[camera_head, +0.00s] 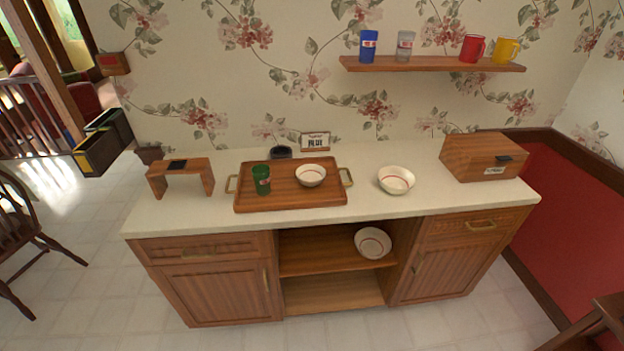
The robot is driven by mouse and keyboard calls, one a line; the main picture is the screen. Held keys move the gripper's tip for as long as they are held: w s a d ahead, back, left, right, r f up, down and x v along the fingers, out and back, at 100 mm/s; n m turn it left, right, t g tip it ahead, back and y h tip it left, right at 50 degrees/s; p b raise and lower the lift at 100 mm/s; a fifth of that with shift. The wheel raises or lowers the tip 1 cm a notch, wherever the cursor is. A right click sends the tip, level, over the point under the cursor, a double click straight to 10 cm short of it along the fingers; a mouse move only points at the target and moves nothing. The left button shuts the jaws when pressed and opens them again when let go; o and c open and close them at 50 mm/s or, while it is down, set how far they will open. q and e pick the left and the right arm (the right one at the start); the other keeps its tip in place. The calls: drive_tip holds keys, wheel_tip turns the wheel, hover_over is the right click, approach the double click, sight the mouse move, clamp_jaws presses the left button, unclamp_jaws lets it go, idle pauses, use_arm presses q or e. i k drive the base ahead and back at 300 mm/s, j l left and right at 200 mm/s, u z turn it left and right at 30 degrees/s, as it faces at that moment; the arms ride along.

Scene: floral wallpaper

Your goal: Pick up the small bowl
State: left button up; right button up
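Three white bowls with a red line show in the head view. The smallest-looking bowl (310,178) sits upright on the wooden tray (290,204) on the counter. A second bowl (396,182) stands on the counter right of the tray and looks a little larger. A third bowl (373,244) is on the open shelf below the counter, and its inside faces outward. Neither of my grippers is in view.
A green cup (262,180) stands on the tray's left. A small wooden stand (180,174) and a wooden box (484,158) flank the counter (222,207). Several cups stand on the wall shelf (430,65). A chair (18,225) is at left.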

sight(309, 174)
drive_tip(key=i+j+z, duration=0.25)
drive_tip(key=j, duration=0.75)
drive_tip(key=j+z, duration=0.25)
drive_tip(key=j, duration=0.75)
